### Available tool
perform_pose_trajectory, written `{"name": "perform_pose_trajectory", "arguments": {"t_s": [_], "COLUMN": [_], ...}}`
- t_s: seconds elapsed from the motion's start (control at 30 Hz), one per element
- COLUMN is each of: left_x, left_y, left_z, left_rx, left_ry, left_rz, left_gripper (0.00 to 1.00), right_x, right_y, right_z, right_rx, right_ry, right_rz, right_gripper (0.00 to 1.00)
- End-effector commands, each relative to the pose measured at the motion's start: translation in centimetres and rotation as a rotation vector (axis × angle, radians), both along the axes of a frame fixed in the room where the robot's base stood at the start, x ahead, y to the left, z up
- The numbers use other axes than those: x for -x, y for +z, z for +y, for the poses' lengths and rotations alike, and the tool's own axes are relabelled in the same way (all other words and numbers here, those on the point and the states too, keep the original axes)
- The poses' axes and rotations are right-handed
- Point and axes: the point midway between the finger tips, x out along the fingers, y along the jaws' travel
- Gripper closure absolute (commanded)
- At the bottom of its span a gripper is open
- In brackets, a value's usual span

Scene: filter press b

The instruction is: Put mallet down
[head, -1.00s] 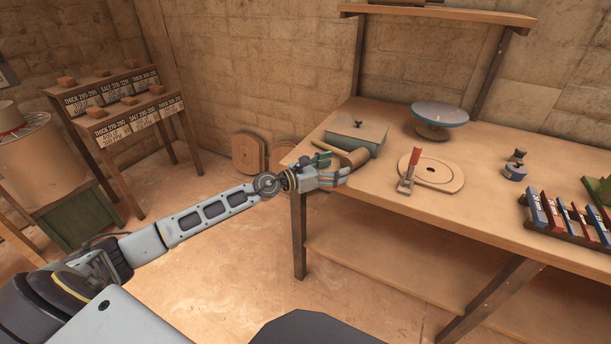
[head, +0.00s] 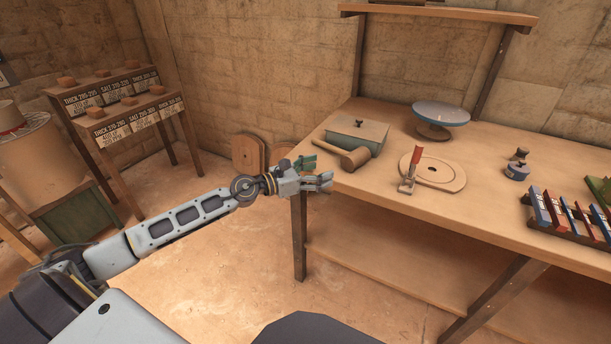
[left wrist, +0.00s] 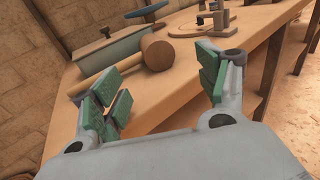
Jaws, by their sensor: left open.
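The wooden mallet (head: 354,159) lies on the left end of the workbench (head: 385,220), in front of a grey-green lidded box (head: 357,133). Its head is towards the right and its handle points back to the left. In the left wrist view the mallet (left wrist: 157,54) lies beyond the fingers, apart from them. My left gripper (head: 326,181) is open and empty at the bench's front left edge. The left wrist view shows its green finger pads (left wrist: 160,90) spread wide with nothing between them. My right gripper is not in view.
A round wooden board (head: 450,176) with a red-handled tool (head: 412,168) lies right of the mallet. Bare bench top lies in front of the board.

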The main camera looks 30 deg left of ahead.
Motion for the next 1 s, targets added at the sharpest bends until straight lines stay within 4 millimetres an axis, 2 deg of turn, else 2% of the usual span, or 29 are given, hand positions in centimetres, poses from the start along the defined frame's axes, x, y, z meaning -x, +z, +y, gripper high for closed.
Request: {"name": "perform_pose_trajectory", "arguments": {"t_s": [0.5,1.0], "left_x": [2.1,3.4], "left_y": [0.0,0.2], "left_z": [1.3,2.3], "left_rx": [0.001,0.000], "left_ry": [-0.002,-0.002], "left_rz": [0.003,0.001], "left_gripper": [0.26,0.26], "right_x": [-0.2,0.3], "right_y": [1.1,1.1], "right_z": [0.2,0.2], "right_rx": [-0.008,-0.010], "right_ry": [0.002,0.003], "right_rz": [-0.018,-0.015], "right_gripper": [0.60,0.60]}}
